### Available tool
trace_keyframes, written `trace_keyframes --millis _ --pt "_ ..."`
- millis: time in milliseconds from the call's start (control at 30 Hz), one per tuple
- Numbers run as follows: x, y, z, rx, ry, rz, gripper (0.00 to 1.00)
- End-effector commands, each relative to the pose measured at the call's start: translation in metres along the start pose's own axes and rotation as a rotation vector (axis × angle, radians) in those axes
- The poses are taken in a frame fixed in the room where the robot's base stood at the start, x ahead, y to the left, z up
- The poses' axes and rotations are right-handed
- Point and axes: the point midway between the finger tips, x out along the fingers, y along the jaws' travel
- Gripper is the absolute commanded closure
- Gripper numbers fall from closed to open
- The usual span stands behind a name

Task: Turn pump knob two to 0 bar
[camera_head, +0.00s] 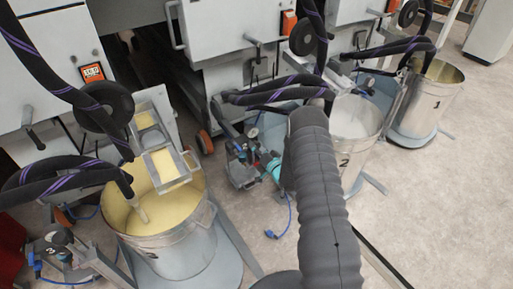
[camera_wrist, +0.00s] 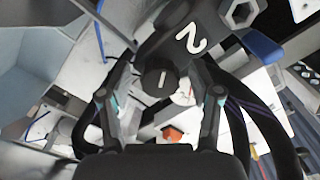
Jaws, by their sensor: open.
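In the wrist view, a dark round knob (camera_wrist: 159,83) with a white line on its face sits below a dark pump body (camera_wrist: 185,38) marked 2. My gripper (camera_wrist: 162,75) is open, with one finger on each side of the knob. Whether either finger touches it I cannot tell. In the head view, a pump (camera_head: 243,165) stands left of the bucket (camera_head: 352,150) marked 2. The gauge reading cannot be made out.
A bucket of yellow fluid (camera_head: 175,250) stands at the left and a bucket marked 1 (camera_head: 425,105) at the upper right. Black hoses (camera_head: 275,95) hang from the grey machines (camera_head: 240,85). A blue cable (camera_head: 289,215) lies on the floor. Bare floor (camera_head: 440,210) is at the right.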

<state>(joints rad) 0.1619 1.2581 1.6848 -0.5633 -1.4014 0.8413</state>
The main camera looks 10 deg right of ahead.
Motion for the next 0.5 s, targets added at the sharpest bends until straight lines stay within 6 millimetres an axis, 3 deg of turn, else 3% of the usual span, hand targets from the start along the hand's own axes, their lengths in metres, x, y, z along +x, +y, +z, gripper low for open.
trace_keyframes --millis 200,433,500 --pt "0.0003 -0.0001 0.0000 0.000 0.000 0.000 0.36" --pt "0.0003 -0.0003 -0.0001 0.000 0.000 -0.001 0.94" --pt "0.0003 -0.0004 0.0000 0.000 0.000 -0.001 0.97"
